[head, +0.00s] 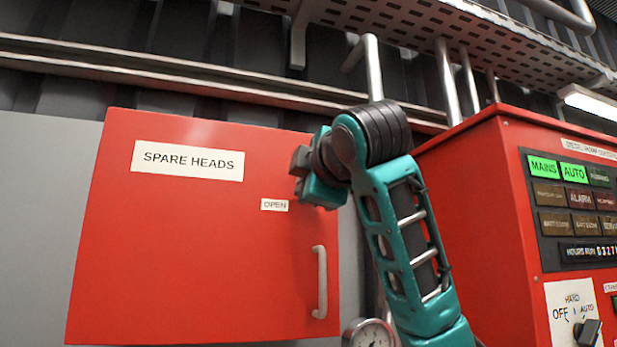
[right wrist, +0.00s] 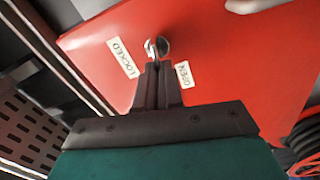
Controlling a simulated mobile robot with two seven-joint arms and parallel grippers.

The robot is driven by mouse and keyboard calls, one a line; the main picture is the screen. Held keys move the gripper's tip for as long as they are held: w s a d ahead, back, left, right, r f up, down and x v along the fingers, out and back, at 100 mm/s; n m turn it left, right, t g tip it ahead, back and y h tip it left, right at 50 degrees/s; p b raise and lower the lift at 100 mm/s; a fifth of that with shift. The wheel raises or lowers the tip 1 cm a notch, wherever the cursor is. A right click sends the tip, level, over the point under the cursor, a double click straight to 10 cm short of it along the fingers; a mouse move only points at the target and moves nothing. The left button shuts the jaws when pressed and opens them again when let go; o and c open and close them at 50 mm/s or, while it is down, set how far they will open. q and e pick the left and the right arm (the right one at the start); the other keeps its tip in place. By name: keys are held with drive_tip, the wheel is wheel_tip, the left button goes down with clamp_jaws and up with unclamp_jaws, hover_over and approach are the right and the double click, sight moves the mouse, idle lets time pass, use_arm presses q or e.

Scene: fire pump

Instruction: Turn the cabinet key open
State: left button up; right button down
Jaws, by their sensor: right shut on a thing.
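The red cabinet (head: 130,240) hangs on the wall, with a "SPARE HEADS" label and a pale handle (head: 321,282) at its lower right. Its door looks shut. In the head view my right gripper (head: 303,172) covers the key and lock. My left gripper is out of view.
A red control panel (head: 480,200) with lit "MAINS" and "AUTO" lamps stands to the right of my arm. Pipes and a perforated tray (head: 430,30) run above. The cabinet's front is clear on the left.

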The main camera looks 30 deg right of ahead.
drive_tip(key=shift+f+n+p, duration=0.15)
drive_tip(key=shift+n+p, duration=0.25)
drive_tip(key=shift+n, duration=0.7)
drive_tip(key=c, duration=1.3)
unclamp_jaws()
drive_tip(key=shift+s, duration=0.1)
drive_tip(key=shift+b+v, duration=1.9)
drive_tip(key=shift+v, duration=4.5)
